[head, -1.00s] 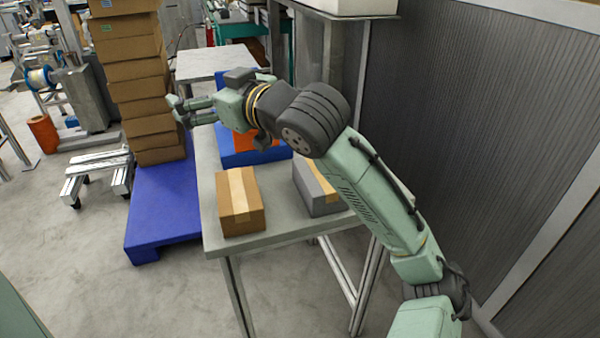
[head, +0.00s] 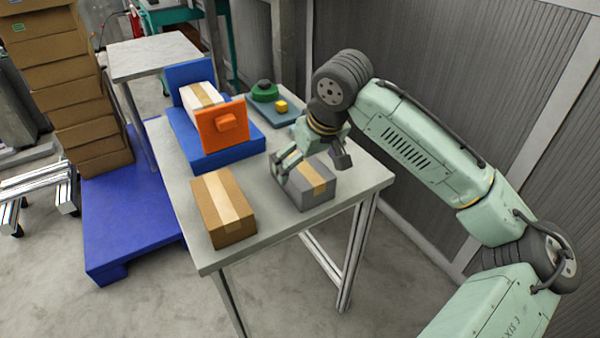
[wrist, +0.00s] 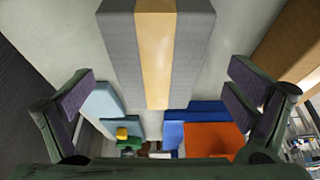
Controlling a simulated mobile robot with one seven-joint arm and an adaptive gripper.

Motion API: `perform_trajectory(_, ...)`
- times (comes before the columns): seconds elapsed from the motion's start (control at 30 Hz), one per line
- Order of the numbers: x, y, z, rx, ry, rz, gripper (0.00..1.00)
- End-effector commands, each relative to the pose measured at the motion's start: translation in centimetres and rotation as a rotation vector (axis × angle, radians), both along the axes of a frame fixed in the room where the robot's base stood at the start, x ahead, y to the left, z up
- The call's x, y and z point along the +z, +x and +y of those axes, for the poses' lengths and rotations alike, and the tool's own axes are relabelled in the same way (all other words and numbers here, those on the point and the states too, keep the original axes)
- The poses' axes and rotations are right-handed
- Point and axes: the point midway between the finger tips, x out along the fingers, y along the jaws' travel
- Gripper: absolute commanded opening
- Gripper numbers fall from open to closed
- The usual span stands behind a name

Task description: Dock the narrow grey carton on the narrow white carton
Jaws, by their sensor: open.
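The narrow grey carton (head: 300,194) with a tan tape stripe lies on the grey table, toward its right front. The narrow white carton (head: 197,97), also taped, sits in a blue holder (head: 215,155) at the table's far left, partly hidden behind an upright orange panel (head: 210,135). My gripper (head: 312,166) is open and points down over the grey carton, with a finger toward each side. In the wrist view, the grey carton (wrist: 116,45) stretches up between the spread fingers (wrist: 160,88). I cannot tell whether they touch it.
A brown carton (head: 213,212) stands just left of the grey one. A blue-grey plate (head: 287,115) with a green round piece (head: 264,94) and a yellow block (head: 282,106) lies behind. A grey wall (head: 440,70) rises at the right. Stacked brown boxes (head: 75,100) stand at the left.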

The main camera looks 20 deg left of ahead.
Motion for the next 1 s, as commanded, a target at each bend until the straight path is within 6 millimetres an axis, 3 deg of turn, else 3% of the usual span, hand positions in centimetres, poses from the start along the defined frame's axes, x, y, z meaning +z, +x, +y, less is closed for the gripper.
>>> perform_trajectory(0.23, -1.6, 0.8, 0.7, 0.0, 0.0, 0.0, 0.98)
perform_trajectory(0.53, -5.1, 2.1, 2.0, 0.001, 0.002, -0.001, 0.98)
perform_trajectory(0.77, -5.4, 2.1, 2.0, 0.002, 0.002, -0.002, 0.98)
perform_trajectory(1.0, -5.4, 2.1, 2.0, 0.002, 0.002, -0.002, 0.84)
